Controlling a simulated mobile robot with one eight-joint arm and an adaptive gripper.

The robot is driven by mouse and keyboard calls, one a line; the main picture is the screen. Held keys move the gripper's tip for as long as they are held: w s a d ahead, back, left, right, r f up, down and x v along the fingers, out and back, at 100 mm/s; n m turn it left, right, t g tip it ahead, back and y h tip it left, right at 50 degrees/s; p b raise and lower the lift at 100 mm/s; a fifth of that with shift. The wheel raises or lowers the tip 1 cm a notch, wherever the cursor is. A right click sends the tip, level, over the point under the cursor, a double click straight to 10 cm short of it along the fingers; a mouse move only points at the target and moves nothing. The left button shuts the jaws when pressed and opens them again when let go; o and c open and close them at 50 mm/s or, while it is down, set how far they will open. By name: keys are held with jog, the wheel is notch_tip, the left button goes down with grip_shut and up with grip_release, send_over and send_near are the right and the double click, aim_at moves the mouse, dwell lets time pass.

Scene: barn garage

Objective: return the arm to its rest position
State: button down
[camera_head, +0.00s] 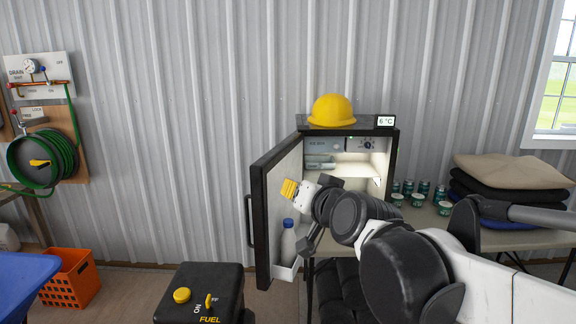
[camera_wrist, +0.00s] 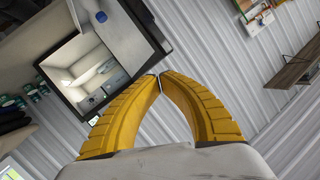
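My gripper (camera_head: 287,187) shows in the head view as yellow fingers in front of the inner face of the open fridge door (camera_head: 262,215). My arm reaches in from the right, crossing in front of the fridge (camera_head: 391,165). In the wrist view the two yellow fingertips of my gripper (camera_wrist: 160,76) meet, with nothing visible between them. The wrist view also shows the lit, open fridge (camera_wrist: 78,65) beyond the fingers, tilted.
A bottle with a blue cap (camera_head: 288,245) stands in the door shelf. A yellow hard hat (camera_head: 332,110) sits on the fridge. Several cans (camera_head: 424,188) and folded cloths (camera_head: 511,170) lie on the table at right. A black fuel box (camera_head: 199,288) stands in front.

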jog(key=s+d+f+g+h, duration=0.2)
jog(key=s+d+f+g, duration=0.1)
jog(key=s+d+f, duration=0.6)
jog(key=s+d+f+n+g+h, duration=0.1)
jog(key=s+d+f+g+h, duration=0.2)
jog(key=s+d+f, duration=0.5)
jog(key=s+f+g, duration=0.1)
jog(key=s+f, duration=0.2)
jog(key=s, duration=0.4)
jog(key=shift+d+f+h, duration=0.3)
jog(key=shift+d+f, duration=0.05)
jog(key=shift+f, duration=0.05)
